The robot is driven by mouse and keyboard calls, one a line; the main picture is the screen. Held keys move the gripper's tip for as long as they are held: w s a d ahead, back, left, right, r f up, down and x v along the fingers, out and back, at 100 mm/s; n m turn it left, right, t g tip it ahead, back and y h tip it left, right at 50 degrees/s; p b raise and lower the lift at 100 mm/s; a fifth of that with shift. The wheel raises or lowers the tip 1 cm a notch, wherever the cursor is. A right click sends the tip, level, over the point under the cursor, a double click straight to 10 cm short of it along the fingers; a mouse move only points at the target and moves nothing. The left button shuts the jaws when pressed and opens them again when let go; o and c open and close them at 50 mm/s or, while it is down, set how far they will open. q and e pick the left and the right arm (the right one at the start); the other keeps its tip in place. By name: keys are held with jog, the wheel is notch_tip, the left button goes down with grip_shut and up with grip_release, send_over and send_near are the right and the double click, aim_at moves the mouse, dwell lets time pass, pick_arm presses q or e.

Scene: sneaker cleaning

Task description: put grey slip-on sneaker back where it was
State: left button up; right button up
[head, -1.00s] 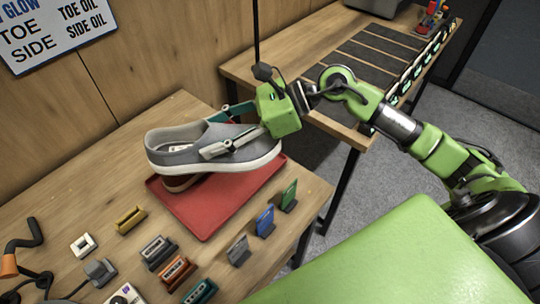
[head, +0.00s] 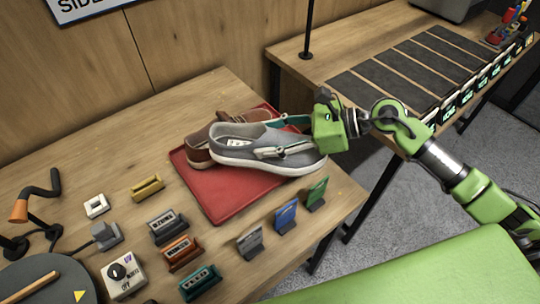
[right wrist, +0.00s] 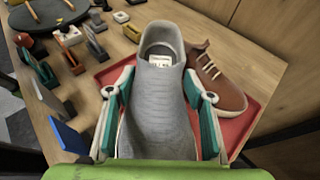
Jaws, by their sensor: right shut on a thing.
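The grey slip-on sneaker (head: 262,143) has a white sole and is held over the red tray (head: 217,203) on the wooden table. My right gripper (head: 285,138) is shut on it from the right, around its toe part. In the right wrist view the grey sneaker (right wrist: 160,95) lies between both fingers (right wrist: 160,105), with its heel opening pointing away. A brown laced shoe (head: 200,148) is on the tray behind the grey one and partly hidden by it. I cannot tell whether the grey sneaker touches the tray. My left gripper is out of view.
Small labelled blocks and coloured cards, such as the blue card (head: 287,217), stand along the table front. A white switch box (head: 122,274) and a round dark disc (head: 45,284) are at the left. A second table (head: 385,85) with dark strips stands at the back right.

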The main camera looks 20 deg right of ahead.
notch_tip(320, 180, down, 5)
jog(key=b, duration=0.2)
jog(key=shift+b, duration=0.4)
jog(key=shift+f, duration=0.15)
jog(key=o, duration=1.5)
